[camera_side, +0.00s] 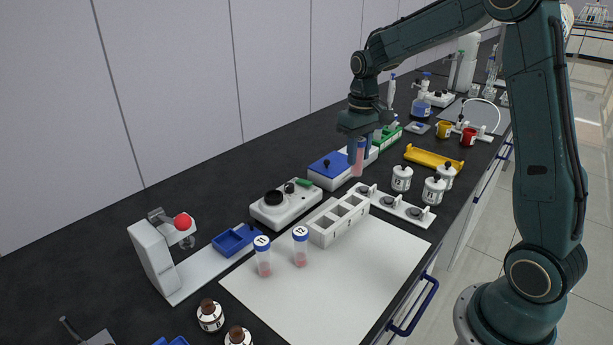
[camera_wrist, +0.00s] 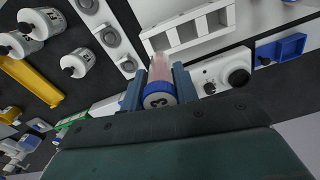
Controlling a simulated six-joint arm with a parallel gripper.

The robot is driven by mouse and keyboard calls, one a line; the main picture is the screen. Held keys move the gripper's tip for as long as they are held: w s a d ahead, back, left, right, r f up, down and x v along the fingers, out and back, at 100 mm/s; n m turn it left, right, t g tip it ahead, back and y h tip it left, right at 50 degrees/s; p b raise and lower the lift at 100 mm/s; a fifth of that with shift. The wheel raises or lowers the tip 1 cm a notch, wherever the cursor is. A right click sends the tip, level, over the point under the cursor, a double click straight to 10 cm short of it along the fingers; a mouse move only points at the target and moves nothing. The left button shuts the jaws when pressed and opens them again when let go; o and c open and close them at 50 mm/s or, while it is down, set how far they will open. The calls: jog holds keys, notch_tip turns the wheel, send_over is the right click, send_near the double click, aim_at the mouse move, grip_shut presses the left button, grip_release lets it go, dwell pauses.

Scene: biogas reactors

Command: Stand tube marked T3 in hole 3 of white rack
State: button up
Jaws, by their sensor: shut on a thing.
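My gripper (camera_side: 357,143) is shut on a tube (camera_side: 357,162) with pink contents, held upright in the air beyond the far end of the white rack. In the wrist view the tube's blue cap (camera_wrist: 158,98) carries a 3, and my gripper (camera_wrist: 158,84) has a finger on each side of it. The white rack (camera_side: 322,239) stands on the white mat, with a row of square holes that look empty. It also shows in the wrist view (camera_wrist: 176,47), apart from the tube. The hole numbers are too small to read surely.
Tubes marked 1 (camera_side: 263,260) and 2 (camera_side: 300,250) stand upright left of the rack on the mat (camera_side: 330,290). A white hotplate-like device (camera_side: 283,208) is behind it. A white strip with round seats (camera_side: 396,207) and several white jars (camera_side: 433,191) stand to the right.

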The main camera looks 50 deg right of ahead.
send_over(355, 197)
jog(key=a, duration=0.2)
notch_tip(355, 197, down, 8)
jog(key=shift+s+r, duration=0.2)
jog(key=shift+s, duration=0.2)
jog(key=shift+f, duration=0.1)
jog(key=shift+f, duration=2.1)
jog(key=shift+s+f, duration=0.25)
jog(key=shift+f, duration=0.4)
jog(key=o, duration=0.9)
jog(key=shift+o, duration=0.4)
jog(key=r, duration=1.2)
jog(key=shift+w+d, duration=0.1)
jog(key=shift+w, duration=0.15)
jog(key=shift+r, duration=0.75)
